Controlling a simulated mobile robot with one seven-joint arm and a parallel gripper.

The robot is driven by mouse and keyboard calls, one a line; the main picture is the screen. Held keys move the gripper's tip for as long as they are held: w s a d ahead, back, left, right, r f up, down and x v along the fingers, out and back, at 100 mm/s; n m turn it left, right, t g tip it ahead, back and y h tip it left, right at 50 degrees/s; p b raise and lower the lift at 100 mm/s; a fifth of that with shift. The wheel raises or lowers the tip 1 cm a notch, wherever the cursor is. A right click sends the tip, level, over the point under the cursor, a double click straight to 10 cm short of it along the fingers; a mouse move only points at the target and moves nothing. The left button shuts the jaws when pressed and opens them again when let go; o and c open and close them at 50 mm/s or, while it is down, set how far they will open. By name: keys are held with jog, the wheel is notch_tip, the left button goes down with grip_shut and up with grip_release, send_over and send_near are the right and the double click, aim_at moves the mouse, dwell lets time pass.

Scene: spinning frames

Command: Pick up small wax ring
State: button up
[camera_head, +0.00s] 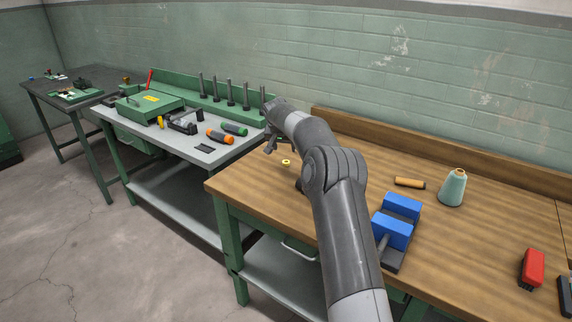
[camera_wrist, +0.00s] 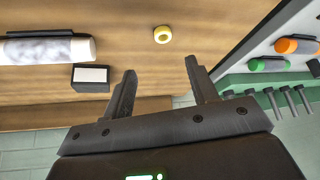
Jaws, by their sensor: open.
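The small wax ring (camera_head: 286,163) is pale yellow and lies flat on the brown wooden bench (camera_head: 250,182), near its left end. In the wrist view the ring (camera_wrist: 163,35) shows whole, with its hole visible, beyond the fingertips and roughly in line with the gap between them. My gripper (camera_head: 272,146) is above the bench beside the ring, a little up and left of it in the head view. In the wrist view my gripper (camera_wrist: 161,66) has its two dark fingers spread with nothing between them. The ring is apart from both fingers.
A dark block with a white face (camera_wrist: 91,78) and a white cylinder (camera_wrist: 45,50) lie left of the ring in the wrist view. A blue vise (camera_head: 398,222), wooden handle (camera_head: 410,182), teal cone (camera_head: 453,188) and red object (camera_head: 532,268) are rightward. A grey-topped bench (camera_head: 185,145) adjoins left.

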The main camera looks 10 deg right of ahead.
send_near(285, 163)
jog(key=shift+w+d+f, duration=0.9)
jog(key=shift+w+f, duration=0.25)
jog(key=x, duration=0.3)
jog(key=shift+w+a+f, duration=0.1)
jog(key=shift+a+f, duration=0.2)
jog(key=shift+a, duration=0.05)
jog(key=shift+x, duration=0.85)
jog(key=shift+c, duration=0.5)
jog(key=c, duration=1)
